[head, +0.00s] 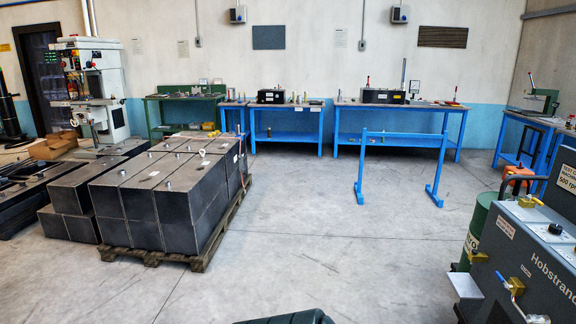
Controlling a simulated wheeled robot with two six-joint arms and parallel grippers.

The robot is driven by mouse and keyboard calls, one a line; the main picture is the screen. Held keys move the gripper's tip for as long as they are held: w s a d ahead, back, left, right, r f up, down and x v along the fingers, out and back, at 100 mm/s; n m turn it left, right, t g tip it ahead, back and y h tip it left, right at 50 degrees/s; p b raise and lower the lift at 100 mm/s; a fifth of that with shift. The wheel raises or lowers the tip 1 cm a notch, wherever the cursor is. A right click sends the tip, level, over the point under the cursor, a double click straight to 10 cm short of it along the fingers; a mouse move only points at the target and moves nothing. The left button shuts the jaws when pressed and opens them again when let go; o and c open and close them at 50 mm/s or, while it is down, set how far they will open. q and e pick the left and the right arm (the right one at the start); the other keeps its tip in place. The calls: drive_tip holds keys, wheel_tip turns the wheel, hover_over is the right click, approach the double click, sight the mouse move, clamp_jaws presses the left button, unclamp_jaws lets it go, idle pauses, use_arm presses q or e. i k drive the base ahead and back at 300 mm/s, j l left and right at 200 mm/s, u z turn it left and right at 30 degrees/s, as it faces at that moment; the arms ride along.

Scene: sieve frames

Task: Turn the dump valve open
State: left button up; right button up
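A dark grey machine (505,258) marked "Hobstrand" stands at the right edge, partly cut off by the frame. Neither of my grippers is in view.
A green drum (478,228) stands behind the machine. A pallet (190,262) of dark metal blocks is at left. A blue stand (402,140) is in mid-floor before blue workbenches (290,138). The central floor is clear.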

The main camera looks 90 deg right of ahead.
sight(528, 197)
drive_tip(key=z, duration=2.2)
drive_tip(key=l+z, duration=0.2)
drive_tip(key=z, duration=0.25)
drive_tip(key=l+z, duration=0.2)
drive_tip(key=z, duration=0.25)
drive_tip(key=l+z, duration=0.15)
drive_tip(key=z, duration=0.3)
drive_tip(key=i+l+z, duration=0.1)
drive_tip(key=z, duration=0.4)
drive_tip(key=i+l, duration=0.4)
drive_tip(key=l, duration=0.15)
drive_tip(key=i+j+z, duration=0.15)
drive_tip(key=z, duration=0.85)
